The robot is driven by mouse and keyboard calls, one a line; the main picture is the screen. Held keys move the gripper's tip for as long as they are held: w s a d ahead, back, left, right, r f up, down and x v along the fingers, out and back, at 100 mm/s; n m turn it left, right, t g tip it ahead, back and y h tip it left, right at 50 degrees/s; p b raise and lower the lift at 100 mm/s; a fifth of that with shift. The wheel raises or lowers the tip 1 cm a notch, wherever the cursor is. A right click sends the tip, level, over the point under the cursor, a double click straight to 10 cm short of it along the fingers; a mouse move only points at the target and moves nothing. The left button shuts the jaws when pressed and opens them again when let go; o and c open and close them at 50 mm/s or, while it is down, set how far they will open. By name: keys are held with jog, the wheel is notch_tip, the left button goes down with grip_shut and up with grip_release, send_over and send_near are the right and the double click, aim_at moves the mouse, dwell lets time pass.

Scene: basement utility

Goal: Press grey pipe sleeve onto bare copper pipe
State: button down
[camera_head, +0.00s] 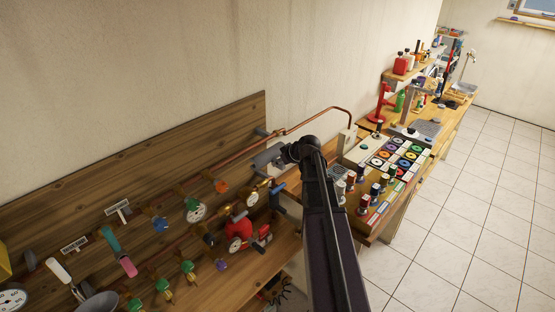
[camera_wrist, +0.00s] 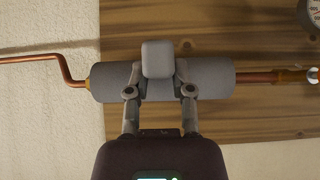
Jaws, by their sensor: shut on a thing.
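A grey pipe sleeve (camera_wrist: 108,82) lies level across the wrist view, with a grey block (camera_wrist: 158,58) at its middle. My gripper (camera_wrist: 159,88) is shut on it, one finger on each side of the block. Copper pipe (camera_wrist: 262,77) comes out in line with the sleeve's right end. A bent copper length (camera_wrist: 68,72) leaves its left end, by a brass-coloured ring. The stretch behind the sleeve is hidden, so I cannot tell whether the sleeve is around the pipe or just before it. In the head view the sleeve (camera_head: 266,156) is at the wall board, partly hidden by my arm.
The wooden wall board (camera_head: 150,160) carries several valves, handles and gauges left of my arm, including a red part (camera_head: 238,228). To the right, a bench (camera_head: 440,118) holds a tray of coloured discs, bottles and tools. The tiled floor (camera_head: 480,200) is clear.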

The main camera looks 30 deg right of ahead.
aim_at(272, 155)
jog(key=shift+w, duration=0.15)
jog(key=shift+w+a, duration=0.25)
jog(key=shift+w, duration=0.45)
jog(key=shift+w+a, duration=0.3)
jog(key=shift+w, duration=0.35)
jog(key=shift+w+a, duration=0.25)
jog(key=shift+w, duration=0.45)
dwell(0.5)
jog(key=shift+w+a, duration=0.25)
jog(key=shift+w, duration=0.45)
jog(key=shift+w+a, duration=0.25)
jog(key=shift+w, duration=0.4)
jog(key=shift+w+a, duration=0.25)
jog(key=shift+w, duration=0.45)
jog(key=shift+c, duration=2.1)
grip_release()
jog(key=shift+s, duration=0.2)
jog(key=shift+s+d, duration=0.5)
jog(key=shift+s, duration=0.85)
jog(key=shift+s+d, duration=0.5)
jog(key=shift+s, duration=0.9)
jog(key=shift+s+d, duration=0.5)
jog(key=shift+s, duration=0.85)
